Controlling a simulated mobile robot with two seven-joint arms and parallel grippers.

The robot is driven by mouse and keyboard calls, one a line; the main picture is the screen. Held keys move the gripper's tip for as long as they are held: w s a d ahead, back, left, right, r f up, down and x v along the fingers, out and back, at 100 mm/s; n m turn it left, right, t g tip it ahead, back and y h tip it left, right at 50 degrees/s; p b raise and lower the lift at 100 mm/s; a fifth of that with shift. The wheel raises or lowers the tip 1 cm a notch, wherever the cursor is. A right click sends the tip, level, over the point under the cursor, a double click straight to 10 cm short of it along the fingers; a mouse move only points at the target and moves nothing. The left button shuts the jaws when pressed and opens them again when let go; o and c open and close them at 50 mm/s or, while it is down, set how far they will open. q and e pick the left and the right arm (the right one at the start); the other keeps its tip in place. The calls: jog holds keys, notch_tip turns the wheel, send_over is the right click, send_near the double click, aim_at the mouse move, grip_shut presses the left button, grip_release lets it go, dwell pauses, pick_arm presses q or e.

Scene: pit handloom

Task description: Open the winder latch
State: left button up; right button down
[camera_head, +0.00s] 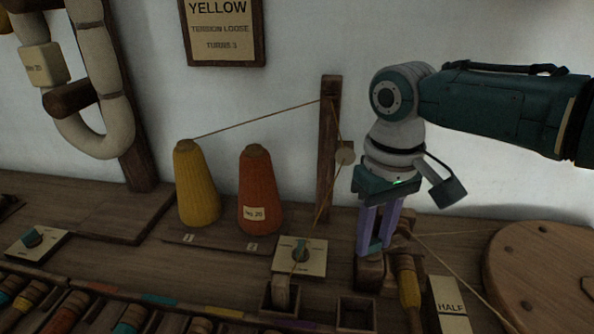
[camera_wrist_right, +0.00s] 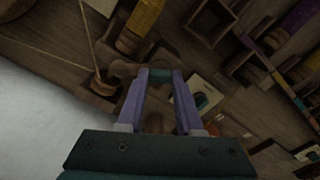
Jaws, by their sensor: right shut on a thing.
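The winder (camera_head: 369,274) is a dark wooden block near the front edge, with a yellow-wound bobbin (camera_head: 408,284) to its right. My right gripper (camera_head: 374,250) points down at the winder block, its two lilac fingers close together. In the right wrist view the fingertips are on a small teal piece (camera_wrist_right: 160,76), which looks like the winder latch. The bobbin (camera_wrist_right: 147,18) also shows beyond the fingertips in the wrist view. My left gripper is out of view.
A yellow cone (camera_head: 197,186) and an orange cone (camera_head: 260,195) stand left of a wooden post (camera_head: 327,150). A dial plate (camera_head: 300,256) with a teal knob lies left of the winder. A HALF card (camera_head: 452,308) and a round wooden disc (camera_head: 540,265) are on the right.

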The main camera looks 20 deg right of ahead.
aim_at(373, 242)
jog(key=n, duration=0.3)
jog(key=shift+p, duration=0.35)
jog(key=n, duration=0.2)
jog(key=shift+n, duration=0.3)
jog(key=n, duration=0.6)
jog(key=shift+p, duration=0.4)
jog(key=shift+n, duration=0.3)
jog(key=c, duration=0.6)
grip_release()
jog(key=shift+o, duration=0.2)
notch_tip(373, 242, up, 10)
jog(key=p, duration=0.4)
jog(key=shift+p, duration=0.3)
